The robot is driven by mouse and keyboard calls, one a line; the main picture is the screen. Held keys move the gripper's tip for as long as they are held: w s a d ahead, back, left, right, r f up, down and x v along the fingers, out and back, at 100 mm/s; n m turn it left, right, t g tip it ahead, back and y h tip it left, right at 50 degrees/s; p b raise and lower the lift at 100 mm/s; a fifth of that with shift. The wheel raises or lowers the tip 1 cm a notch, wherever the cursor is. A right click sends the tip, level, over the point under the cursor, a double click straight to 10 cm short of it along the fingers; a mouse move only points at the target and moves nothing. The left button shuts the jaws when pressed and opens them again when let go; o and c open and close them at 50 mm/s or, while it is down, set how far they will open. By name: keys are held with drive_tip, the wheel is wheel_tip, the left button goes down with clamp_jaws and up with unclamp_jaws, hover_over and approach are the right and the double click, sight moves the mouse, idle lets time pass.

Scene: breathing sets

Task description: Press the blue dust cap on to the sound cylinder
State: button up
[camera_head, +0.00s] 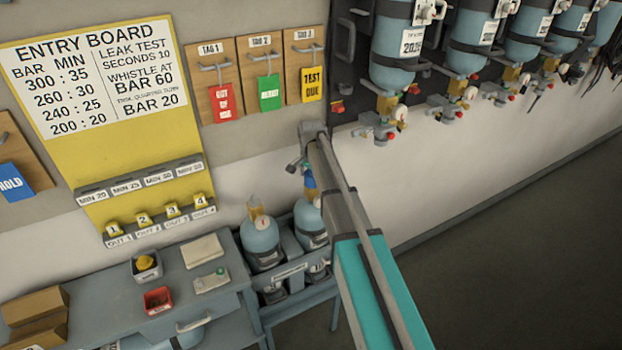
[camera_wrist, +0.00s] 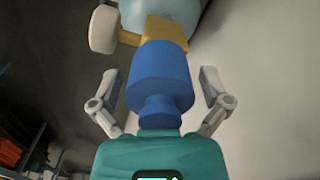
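The blue dust cap (camera_wrist: 160,78) is a stepped blue piece in the middle of the wrist view. It lines up with the brass valve (camera_wrist: 165,30) of a pale blue cylinder (camera_wrist: 160,10); I cannot tell whether it is fully seated. My gripper (camera_wrist: 160,92) has one finger on each side of the cap, with a visible gap at both sides. In the head view my gripper (camera_head: 302,168) is above the right cylinder (camera_head: 311,226) in the floor rack, and the cap (camera_head: 309,178) shows just below it. My arm partly hides that cylinder.
Another cylinder (camera_head: 261,243) with a brass valve stands at left in the rack (camera_head: 291,270). A bench (camera_head: 190,270) with a red tray (camera_head: 158,300) and a small grey bin (camera_head: 146,267) is farther left. Cylinders (camera_head: 392,50) hang on the wall above right. Floor at right is clear.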

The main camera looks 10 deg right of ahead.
drive_tip(key=shift+r, duration=0.1)
idle(0.3)
wheel_tip(320, 180, up, 9)
drive_tip(key=p, duration=0.9)
drive_tip(key=shift+s, duration=0.1)
idle(0.7)
drive_tip(key=shift+s+d+f, duration=0.1)
drive_tip(key=shift+s+f, duration=0.15)
drive_tip(key=shift+s, duration=0.05)
drive_tip(key=s+f+n+b, duration=0.3)
drive_tip(key=s, duration=0.6)
drive_tip(key=s+d+f+n+b, duration=0.1)
drive_tip(key=s+f+n+b, duration=0.2)
drive_tip(key=s, duration=0.6)
drive_tip(key=s+d+f+n+b, duration=0.1)
drive_tip(key=s+f+n+b, duration=0.2)
drive_tip(key=s, duration=0.7)
drive_tip(key=shift+f+n+b, duration=0.2)
drive_tip(key=shift+n+b, duration=0.15)
drive_tip(key=shift+n, duration=0.15)
drive_tip(key=shift+d, duration=0.1)
idle(1.7)
